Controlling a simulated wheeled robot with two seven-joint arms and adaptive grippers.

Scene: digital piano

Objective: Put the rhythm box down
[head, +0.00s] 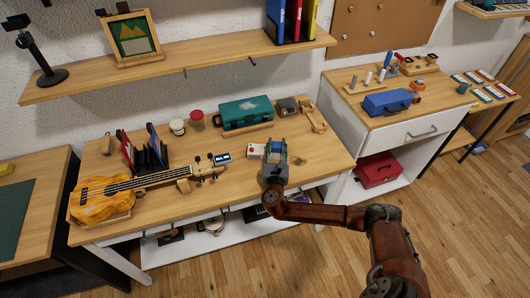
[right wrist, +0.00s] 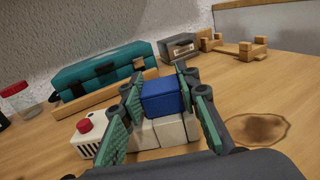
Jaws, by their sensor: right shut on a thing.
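The rhythm box appears as a cream body with a red button (right wrist: 86,126) at its left and a blue block (right wrist: 163,98) rising between my fingers. My finger hides where the cream parts join. In the head view its cream left part (head: 256,150) shows beside my gripper, at the right half of the wooden desk (head: 322,163). My right gripper (head: 275,154) is shut on the blue part, with green-padded fingers (right wrist: 160,108) on either side. The box is at or just above the desktop; its underside is hidden. My left gripper is not in view.
Behind it are a teal case (head: 247,114), a grey box (head: 288,106) and a wooden stand (head: 314,119). A small display device (head: 222,158) and a ukulele (head: 103,198) lie left. A brown stain (right wrist: 258,130) marks the desk right of my gripper; the desktop there is clear.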

